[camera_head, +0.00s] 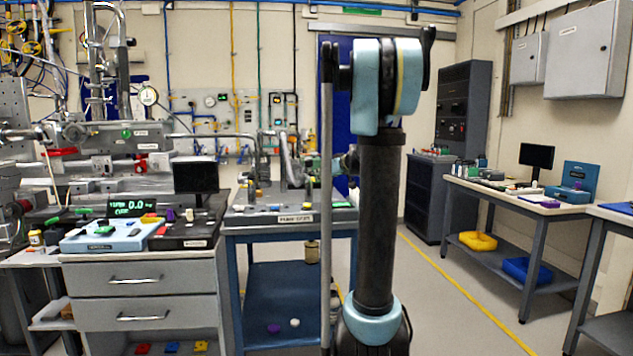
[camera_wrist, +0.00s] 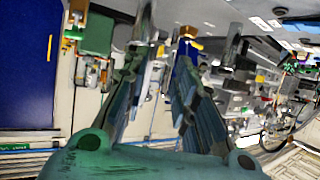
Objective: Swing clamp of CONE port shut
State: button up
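My gripper (camera_wrist: 158,70) points into the wrist view with its two fingers apart and nothing visible between them. Past the fingertips are metal fittings, including a brass-coloured piece (camera_wrist: 188,32) at the right fingertip and a green block (camera_wrist: 95,35) at upper left. I cannot tell which fitting is the CONE port or its clamp, and no label is readable here. In the head view, my arm's teal end (camera_head: 318,165) reaches toward metal pipework (camera_head: 290,160) above the blue pump cart. The column and arm hide part of that area, and finger contact cannot be told.
The blue cart (camera_head: 290,232) carries small parts. Left of it stands a grey drawer bench (camera_head: 140,282) with a black monitor (camera_head: 196,176) and a lit readout (camera_head: 130,208). A side table (camera_head: 520,200) stands right. Floor (camera_head: 440,300) between is clear.

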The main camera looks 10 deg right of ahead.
send_near(304, 178)
jog(key=shift+w+d+f, duration=0.15)
jog(key=shift+w+f, duration=0.45)
jog(key=shift+w+d+f, duration=0.2)
jog(key=shift+w+f, duration=0.4)
jog(key=shift+f, duration=0.05)
grip_shut()
